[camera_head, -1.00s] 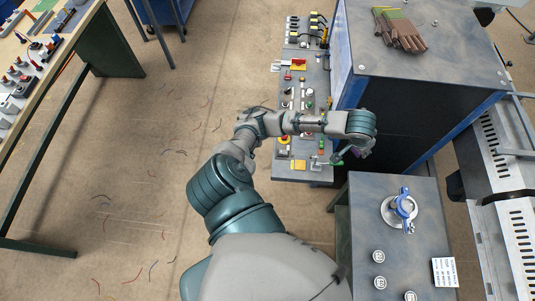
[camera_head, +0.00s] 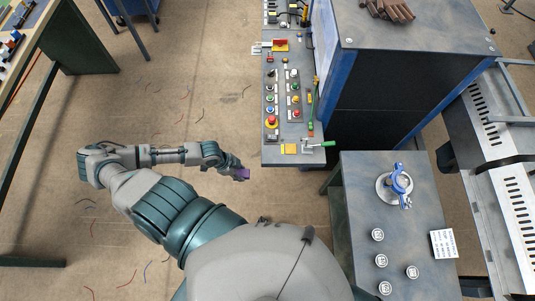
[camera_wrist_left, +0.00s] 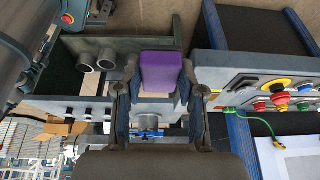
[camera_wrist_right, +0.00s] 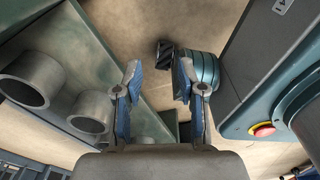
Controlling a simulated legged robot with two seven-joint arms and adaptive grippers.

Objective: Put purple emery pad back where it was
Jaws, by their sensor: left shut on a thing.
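The purple emery pad (camera_head: 243,174) is held in my left gripper (camera_head: 236,170), over the floor left of the control panel's near end. In the left wrist view the pad (camera_wrist_left: 160,74) is a purple block between the two fingers, which press on its sides. My right gripper (camera_wrist_right: 157,75) shows only in the right wrist view. Its fingers are apart with nothing between them.
The control panel (camera_head: 284,110) with buttons and a green-handled lever stands beside the dark machine (camera_head: 375,65).

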